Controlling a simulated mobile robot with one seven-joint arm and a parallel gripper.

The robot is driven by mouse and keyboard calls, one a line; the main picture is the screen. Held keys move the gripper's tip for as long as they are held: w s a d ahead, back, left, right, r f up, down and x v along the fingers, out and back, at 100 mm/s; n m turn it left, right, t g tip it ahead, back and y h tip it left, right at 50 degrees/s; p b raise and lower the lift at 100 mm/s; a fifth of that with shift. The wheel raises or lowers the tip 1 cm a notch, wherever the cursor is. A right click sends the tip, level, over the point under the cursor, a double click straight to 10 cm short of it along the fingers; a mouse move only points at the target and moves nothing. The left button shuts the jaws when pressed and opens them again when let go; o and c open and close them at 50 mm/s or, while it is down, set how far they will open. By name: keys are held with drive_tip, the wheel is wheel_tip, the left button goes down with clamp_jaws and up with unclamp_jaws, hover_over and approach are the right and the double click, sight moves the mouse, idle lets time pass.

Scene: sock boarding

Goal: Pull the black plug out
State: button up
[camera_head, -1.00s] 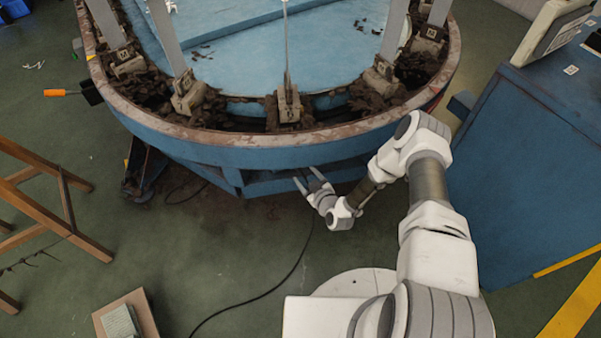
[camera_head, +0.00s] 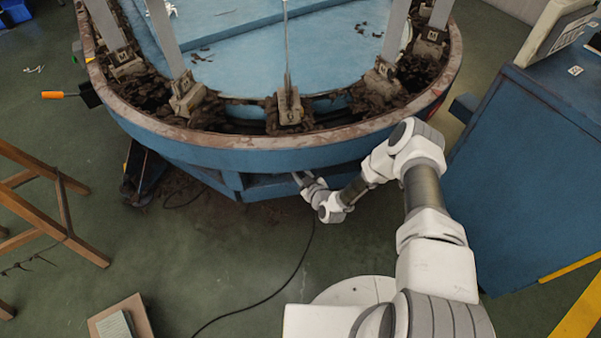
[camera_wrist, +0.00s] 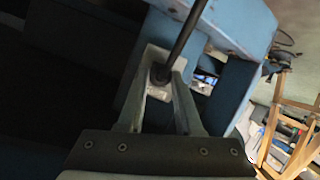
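The black plug (camera_wrist: 160,74) sits at a pale socket housing (camera_wrist: 157,54) on the blue machine in the wrist view. A black cable (camera_wrist: 186,32) runs from it toward the top of that view. My gripper (camera_wrist: 163,82) is open, with its two fingers on either side of the plug; a gap shows between them. Whether the fingertips touch the plug I cannot tell. In the head view my gripper (camera_head: 302,178) reaches under the blue machine's rim (camera_head: 265,158). The plug is hidden there, but a black cable (camera_head: 285,281) runs along the floor.
The machine's blue underside overhangs my gripper closely. A blue cabinet (camera_head: 528,180) stands to the right of my arm. A wooden frame (camera_head: 40,215) stands at the left, and a small box (camera_head: 120,318) lies at the bottom left. Green floor is free between them.

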clamp_jaws()
drive_tip(key=shift+s+d, duration=0.1)
drive_tip(key=shift+s+d+p, duration=0.35)
drive_tip(key=shift+s+d, duration=0.2)
drive_tip(key=shift+s, duration=0.25)
drive_tip(key=shift+s+d+p, duration=0.35)
drive_tip(key=shift+s+d, duration=0.15)
drive_tip(key=shift+s, duration=0.25)
drive_tip(key=shift+s+d, duration=0.1)
drive_tip(key=shift+s, duration=0.1)
